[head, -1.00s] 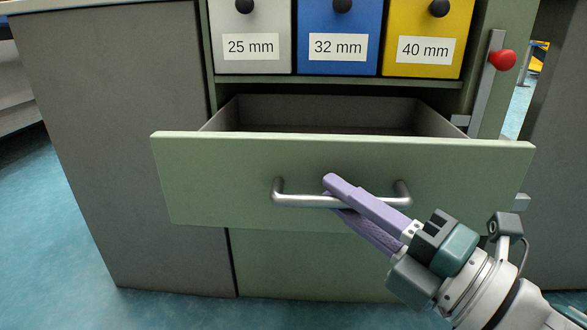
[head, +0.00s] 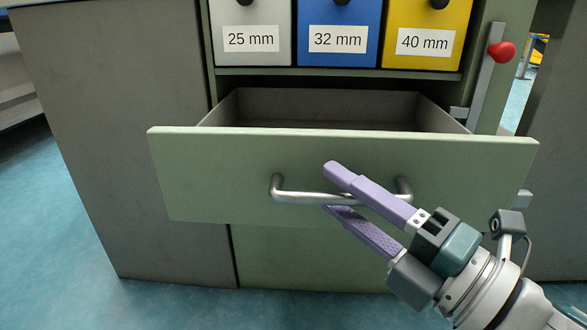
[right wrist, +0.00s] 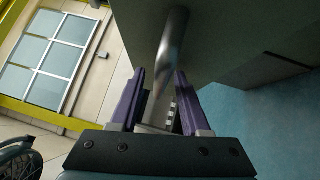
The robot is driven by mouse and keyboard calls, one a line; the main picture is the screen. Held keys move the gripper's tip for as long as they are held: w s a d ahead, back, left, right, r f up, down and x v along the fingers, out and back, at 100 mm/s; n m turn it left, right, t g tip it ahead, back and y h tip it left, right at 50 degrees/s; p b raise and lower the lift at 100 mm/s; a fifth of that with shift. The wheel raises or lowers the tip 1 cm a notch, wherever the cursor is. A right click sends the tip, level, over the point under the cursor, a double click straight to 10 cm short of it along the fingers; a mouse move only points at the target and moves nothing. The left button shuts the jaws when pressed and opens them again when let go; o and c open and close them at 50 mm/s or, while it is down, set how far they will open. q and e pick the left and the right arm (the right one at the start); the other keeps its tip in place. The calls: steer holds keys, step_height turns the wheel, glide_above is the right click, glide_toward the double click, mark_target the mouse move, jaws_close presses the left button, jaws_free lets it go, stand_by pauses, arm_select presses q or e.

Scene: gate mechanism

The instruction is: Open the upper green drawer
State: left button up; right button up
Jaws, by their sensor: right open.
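The upper green drawer (head: 230,173) stands pulled out of the cabinet in the head view, and its grey inside shows behind the front panel. A silver bar handle (head: 295,197) is fixed across its front. My right gripper (head: 335,188) is open, with one purple finger above the bar and the other below it. In the right wrist view the handle (right wrist: 171,60) runs between the two spread fingers (right wrist: 158,98). I cannot tell whether either finger touches the bar. My left gripper is not in view.
Grey, blue and yellow bins (head: 339,38) marked 25 mm, 32 mm and 40 mm sit above the drawer. A metal lever (head: 486,80) with a red knob (head: 502,52) stands at the right cabinet edge. A green panel (head: 300,258) is below; blue floor is clear at left.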

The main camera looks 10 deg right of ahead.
arm_select(q)
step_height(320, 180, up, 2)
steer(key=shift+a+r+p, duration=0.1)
steer(key=shift+p, duration=1)
arm_select(e)
steer(key=v, duration=1)
steer(key=shift+r, duration=0.1)
